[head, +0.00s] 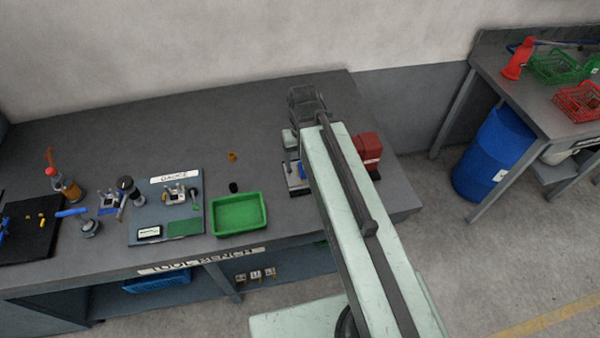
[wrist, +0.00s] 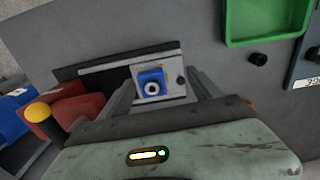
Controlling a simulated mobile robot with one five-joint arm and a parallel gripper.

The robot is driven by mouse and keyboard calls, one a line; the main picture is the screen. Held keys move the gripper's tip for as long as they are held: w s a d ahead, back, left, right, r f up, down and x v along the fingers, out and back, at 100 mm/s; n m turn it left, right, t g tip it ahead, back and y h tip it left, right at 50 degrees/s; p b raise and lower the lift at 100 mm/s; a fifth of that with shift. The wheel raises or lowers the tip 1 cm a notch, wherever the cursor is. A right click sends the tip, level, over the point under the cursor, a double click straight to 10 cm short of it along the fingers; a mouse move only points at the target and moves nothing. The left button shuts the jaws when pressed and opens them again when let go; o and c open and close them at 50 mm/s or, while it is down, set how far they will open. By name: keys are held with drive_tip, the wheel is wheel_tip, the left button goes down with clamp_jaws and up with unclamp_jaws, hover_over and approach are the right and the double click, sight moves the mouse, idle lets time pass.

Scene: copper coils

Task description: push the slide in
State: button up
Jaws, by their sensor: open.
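The slide fixture is a pale metal plate (wrist: 103,82) on a dark base on the bench. It carries a blue block (wrist: 152,76) with a round, pale-ringed dark centre, which I take to be the slide. In the wrist view my gripper (wrist: 161,78) is open, with one grey finger on each side of the blue block. I cannot tell whether the fingers touch it or how far in it sits. In the head view the fixture (head: 297,178) is partly hidden by my arm, and my fingers cannot be made out.
A red machine (head: 368,148) stands just right of my arm; its red body (wrist: 75,108) is at left in the wrist view. A green tray (head: 238,215) lies to the left, with a small black cylinder (head: 233,187) near it.

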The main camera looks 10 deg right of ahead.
idle(0.4)
drive_tip(key=shift+c, duration=1.2)
drive_tip(key=w, duration=0.1)
drive_tip(key=w+a+n+y, duration=0.1)
drive_tip(key=w, duration=0.1)
drive_tip(key=w+r+y, duration=0.1)
drive_tip(key=shift+w+a+n+p, duration=0.25)
drive_tip(key=shift+w+n+p, duration=0.1)
drive_tip(key=shift+n, duration=0.05)
drive_tip(key=c, duration=0.8)
drive_tip(key=shift+o, duration=0.2)
drive_tip(key=f+b, duration=0.2)
drive_tip(key=a+f+b, duration=0.1)
drive_tip(key=f+b, duration=0.5)
drive_tip(key=shift+s+a, duration=0.25)
drive_tip(key=shift+a, duration=0.05)
drive_tip(key=shift+r, duration=0.2)
clamp_jaws()
